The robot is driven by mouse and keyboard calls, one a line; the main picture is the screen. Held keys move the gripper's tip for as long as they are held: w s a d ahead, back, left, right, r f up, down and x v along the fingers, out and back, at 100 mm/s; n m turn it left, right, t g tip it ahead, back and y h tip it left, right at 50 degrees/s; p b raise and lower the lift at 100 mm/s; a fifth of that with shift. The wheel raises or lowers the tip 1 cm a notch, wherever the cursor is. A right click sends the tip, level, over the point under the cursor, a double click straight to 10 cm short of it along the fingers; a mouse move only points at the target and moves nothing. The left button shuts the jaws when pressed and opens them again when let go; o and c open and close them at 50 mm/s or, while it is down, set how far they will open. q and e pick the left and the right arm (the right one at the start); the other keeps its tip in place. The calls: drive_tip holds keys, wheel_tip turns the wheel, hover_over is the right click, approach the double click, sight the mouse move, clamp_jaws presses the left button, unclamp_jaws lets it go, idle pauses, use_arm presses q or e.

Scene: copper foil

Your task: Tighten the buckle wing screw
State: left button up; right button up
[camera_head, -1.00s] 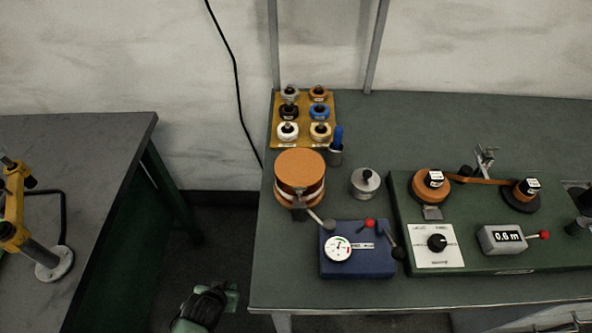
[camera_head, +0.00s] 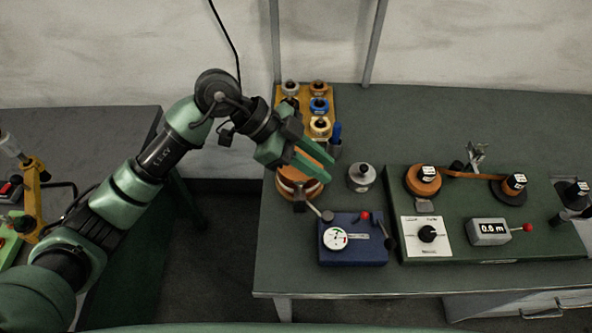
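A round drum (camera_head: 288,182) with a copper-coloured top and a pale band around its side stands at the left of the green bench. A small dark fitting (camera_head: 299,207) sits at its front, where the buckle seems to be; the wing screw is too small to make out. My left gripper (camera_head: 330,168) reaches in from the left and hangs over the drum, hiding most of its top. Its two green fingers point right and slightly down, apart, with nothing seen between them. My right gripper is not in view.
A green machine base (camera_head: 460,250) fills the right.

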sight(300, 188)
use_arm(q)
drive_tip(key=w+a+n+t+y, duration=0.1)
drive_tip(key=w+a+n+y, duration=0.15)
drive_tip(key=a+y, duration=0.35)
drive_tip(key=shift+h, duration=0.4)
drive_tip(key=x, duration=0.2)
drive_tip(key=a+p+x, duration=0.1)
drive_tip(key=x, duration=0.1)
drive_tip(key=p+x, duration=0.1)
drive_tip(key=x, duration=0.2)
drive_tip(key=shift+w+a+f, duration=0.2)
drive_tip(key=shift+a+f, duration=0.05)
drive_tip(key=shift+f, duration=0.05)
drive_tip(key=shift+d+f, duration=0.15)
drive_tip(key=shift+f, duration=0.35)
drive_tip(key=shift+c, duration=0.3)
clamp_jaws()
